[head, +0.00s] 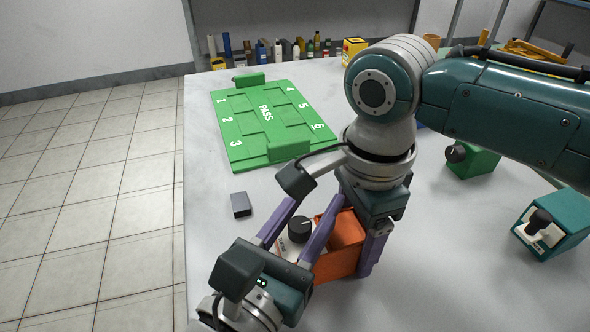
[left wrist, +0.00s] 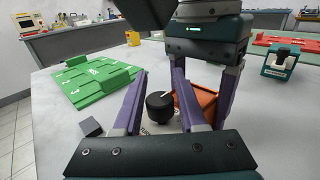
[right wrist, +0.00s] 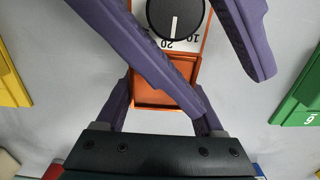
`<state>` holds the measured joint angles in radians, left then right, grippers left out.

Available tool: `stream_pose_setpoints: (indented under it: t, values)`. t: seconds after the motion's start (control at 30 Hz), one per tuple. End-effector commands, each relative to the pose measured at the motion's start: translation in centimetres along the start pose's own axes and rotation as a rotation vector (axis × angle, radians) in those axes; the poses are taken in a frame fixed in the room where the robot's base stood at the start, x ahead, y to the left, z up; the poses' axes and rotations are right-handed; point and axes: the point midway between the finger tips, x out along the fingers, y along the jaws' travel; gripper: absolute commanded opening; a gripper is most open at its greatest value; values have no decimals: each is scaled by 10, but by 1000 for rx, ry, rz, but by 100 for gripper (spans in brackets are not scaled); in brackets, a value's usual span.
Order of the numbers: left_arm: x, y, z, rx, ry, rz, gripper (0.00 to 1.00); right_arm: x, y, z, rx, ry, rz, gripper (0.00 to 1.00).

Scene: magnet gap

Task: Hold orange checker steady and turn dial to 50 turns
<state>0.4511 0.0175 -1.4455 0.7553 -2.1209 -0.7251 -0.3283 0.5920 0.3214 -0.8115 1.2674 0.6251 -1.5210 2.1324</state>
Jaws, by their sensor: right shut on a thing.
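The orange checker (head: 335,262) stands on the table, with a white scale face and a black dial (head: 301,229). In the right wrist view the dial (right wrist: 174,16) has a white pointer line directed toward the printed 20. My right gripper (head: 345,252) is shut on the checker body; its fingers flank the orange housing (right wrist: 165,95). Its far finger is hidden in the head view. My left gripper (head: 314,205) reaches in from the lower left with its fingers apart. In the left wrist view its fingers (left wrist: 159,70) straddle the dial (left wrist: 160,106), with gaps visible.
A small grey block (head: 241,204) lies left of the checker. A green PASS board (head: 240,135) lies behind it. A green box with a knob (head: 478,162) and a teal box (head: 565,235) stand at right. My two grippers are very close together.

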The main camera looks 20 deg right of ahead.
Motion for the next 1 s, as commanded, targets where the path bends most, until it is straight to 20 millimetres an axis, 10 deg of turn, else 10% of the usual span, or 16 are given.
stream_pose_setpoints:
  t: [0.33,1.0]
  values:
    - [0,0,0,0,0,0,0,0,0,0,0,-1,-1,0]
    - [-1,-9,-2,9,0,-270,0,0,-1,0,1,-1,-2,0]
